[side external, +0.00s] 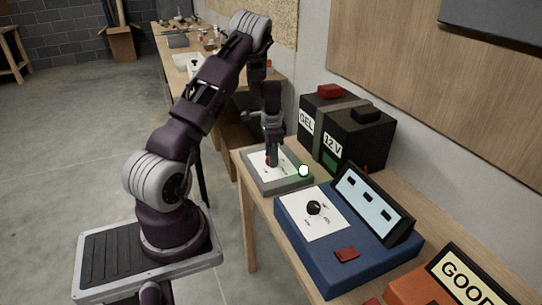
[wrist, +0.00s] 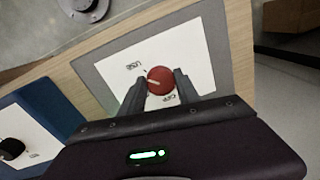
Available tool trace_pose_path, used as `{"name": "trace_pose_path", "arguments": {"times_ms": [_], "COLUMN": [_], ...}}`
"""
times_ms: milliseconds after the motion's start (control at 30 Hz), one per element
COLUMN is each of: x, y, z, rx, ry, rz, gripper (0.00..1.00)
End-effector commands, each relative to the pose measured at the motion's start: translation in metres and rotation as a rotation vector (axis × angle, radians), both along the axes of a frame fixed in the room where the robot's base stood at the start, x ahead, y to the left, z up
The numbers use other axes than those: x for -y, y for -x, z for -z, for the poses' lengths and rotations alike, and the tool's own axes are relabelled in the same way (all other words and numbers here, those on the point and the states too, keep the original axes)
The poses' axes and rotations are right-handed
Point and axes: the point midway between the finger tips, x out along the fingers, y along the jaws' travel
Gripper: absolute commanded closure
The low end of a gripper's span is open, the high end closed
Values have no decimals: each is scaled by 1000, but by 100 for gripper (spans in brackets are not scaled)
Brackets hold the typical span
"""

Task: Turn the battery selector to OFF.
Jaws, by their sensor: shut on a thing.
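The battery selector is a round red knob (wrist: 160,80) on a white plate (wrist: 190,40) set in a grey box (side external: 290,186) on the bench. In the wrist view its pale pointer mark faces left. A label that looks like OFF lies just below and right of the knob, upside down; another label, hard to read, lies at upper left. My gripper (wrist: 158,86) points down from above, its dark fingers shut on the knob from both sides. In the side view my gripper (side external: 271,160) hides most of the knob.
A lit lamp (side external: 303,170) glows on the grey box's near corner. A black 12 V gel battery (side external: 345,130) stands behind it. A blue box with a black knob (side external: 313,207) and tilted panel (side external: 372,203) stands nearer. An orange box (side external: 415,290) marked GOOD is at lower right.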

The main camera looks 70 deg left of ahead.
Motion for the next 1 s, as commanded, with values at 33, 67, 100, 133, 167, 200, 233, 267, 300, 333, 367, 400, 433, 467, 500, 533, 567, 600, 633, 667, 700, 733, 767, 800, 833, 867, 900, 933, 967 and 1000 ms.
{"name": "trace_pose_path", "arguments": {"times_ms": [33, 67, 100, 133, 167, 200, 233, 267, 300, 333, 367, 400, 433, 467, 500, 533, 567, 600, 633, 667, 700, 733, 767, 800, 833, 867, 900, 933, 967, 1000], "x": [-1, -1, 0, 0, 0, 0, 0, 0, 0, 0, 0, 0, 0, 0, 0, 1, 1, 1, 1, 1, 1, 1, 1, 1, 1, 1, 1, 1, 1, 1], "y": [-1, -1, -1, -1, -1, -1, -1, -1, -2, -2, -2, -2, -2, -2, -2, -2, -3, -3, -3, -3, -3, -3, -3, -3, -3, -3, -4, -4, -4, -4], "z": [-1, -1, -1, -1, -1, -1, -1, -1, -1, -1, -1, -1, -1, -1, -1, -1, -1, -1, -1, -1, -1, -1, -1, -1, -1, -1, -1, -1, -1, -1], "rx": [2, 2, 3, 2, 2, 3, 3, 2, 3, 3, 3, 3, 3, 3, 3, 3, 3, 3, 4, 4, 3, 4, 3, 3, 3, 4, 5, 5, 5, 5], "ry": [-3, -3, -3, -3, -4, -4, -3, -3, -3, -3, -3, -3, -3, -3, -3, -3, -3, -3, -3, -3, -3, -3, -3, -3, -3, -3, -3, -3, -3, -3], "rz": [-32, -57, -92, -118, -146, -184, -213, -242, -280, -309, -338, -376, -404, -433, -471, -499, -527, -565, -593, -622, -659, -688, -717, -754, -784, -813, -851, -879, -908, -946], "gripper": [100, 100, 100, 100, 100, 100, 100, 100, 100, 100, 100, 100, 100, 100, 100, 100, 100, 100, 100, 100, 100, 100, 100, 100, 100, 100, 100, 100, 100, 100]}}
